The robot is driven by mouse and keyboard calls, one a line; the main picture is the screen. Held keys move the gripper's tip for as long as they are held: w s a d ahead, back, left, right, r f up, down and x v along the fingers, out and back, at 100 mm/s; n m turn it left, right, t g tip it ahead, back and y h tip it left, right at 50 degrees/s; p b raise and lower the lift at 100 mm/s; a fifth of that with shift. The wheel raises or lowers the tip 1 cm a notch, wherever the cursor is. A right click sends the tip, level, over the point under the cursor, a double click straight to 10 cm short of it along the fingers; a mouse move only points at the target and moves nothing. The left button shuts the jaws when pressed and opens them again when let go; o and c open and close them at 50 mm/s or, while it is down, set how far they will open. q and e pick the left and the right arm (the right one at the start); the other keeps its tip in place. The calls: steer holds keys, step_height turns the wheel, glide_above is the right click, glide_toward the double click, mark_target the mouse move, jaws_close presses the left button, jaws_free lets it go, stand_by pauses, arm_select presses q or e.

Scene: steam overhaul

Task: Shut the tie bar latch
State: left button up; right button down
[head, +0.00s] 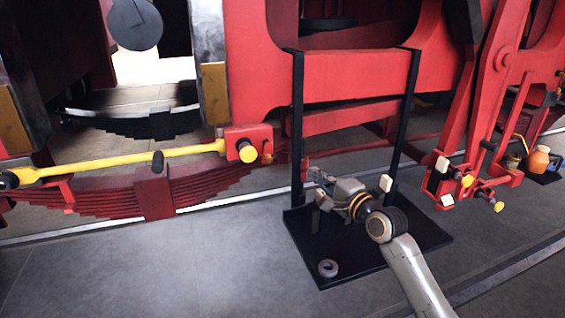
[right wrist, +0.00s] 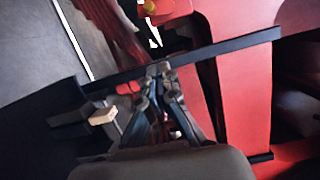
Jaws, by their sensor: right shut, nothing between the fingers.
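The yellow tie bar (head: 120,163) runs across the left of the head view, above a red leaf spring. Its right end meets a red block (head: 262,134) with a round yellow knob (head: 247,151). I cannot tell which part is the latch or how it stands. The knob also shows at the top of the right wrist view (right wrist: 150,7). My right gripper (head: 313,174) is shut and empty, to the right of and below the block, apart from it. Its fingertips (right wrist: 160,70) appear close to a black post; contact is unclear. My left gripper is out of view.
A black stand (head: 420,236) with two upright posts (head: 298,120) surrounds my right gripper's area. A small ring (head: 328,268) lies on its base. Red linkage with yellow knobs (head: 499,206) is at the right. Grey floor (head: 130,260) at front left is clear.

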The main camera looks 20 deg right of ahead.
mark_target(269, 155)
steer(key=w+a+p, duration=0.4)
steer(key=w+a, duration=0.2)
steer(key=w, duration=0.3)
steer(key=shift+a+p, duration=0.3)
steer(key=shift+a, duration=0.05)
steer(key=shift+s+a+f+m+b, duration=0.15)
steer(key=shift+m+b, duration=0.35)
steer(key=shift+m, duration=0.5)
